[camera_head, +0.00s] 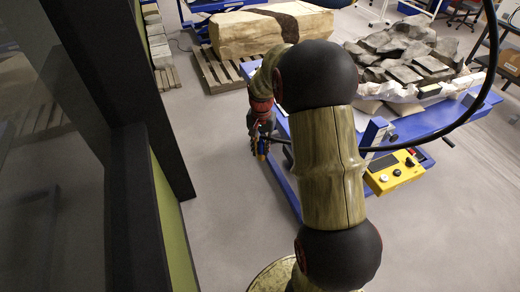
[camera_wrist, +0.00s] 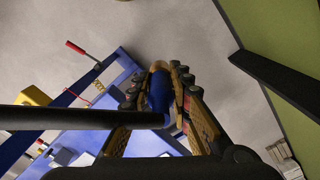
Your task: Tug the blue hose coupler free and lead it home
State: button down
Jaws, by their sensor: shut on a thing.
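The blue hose coupler (camera_wrist: 159,92) is between the fingers of my gripper (camera_wrist: 158,82) in the wrist view, with a tan end pointing away. My gripper is shut on it. A black hose (camera_wrist: 80,118) runs in from the left to the coupler's near end. In the head view, my gripper (camera_head: 262,146) hangs in open air left of the blue table's (camera_head: 283,180) edge, and the coupler there is small and mostly covered by the fingers. The hose (camera_head: 478,100) arcs from the upper right, passes behind my arm and reaches the gripper.
A yellow control box (camera_head: 393,174) sits at the table's near side. Grey rocks (camera_head: 405,55) lie on the table. A large tan block (camera_head: 245,35) rests on a pallet (camera_head: 215,75) behind. A dark-framed green panel (camera_head: 172,225) stands left. The floor between panel and table is clear.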

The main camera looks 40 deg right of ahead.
jog(key=w+d+r+p, duration=0.1)
jog(key=d+r+p, duration=0.5)
jog(key=d+r, duration=0.4)
jog(key=shift+w+d+r+p, duration=0.15)
jog(key=shift+w+r+p, duration=0.15)
jog(key=shift+p, duration=0.1)
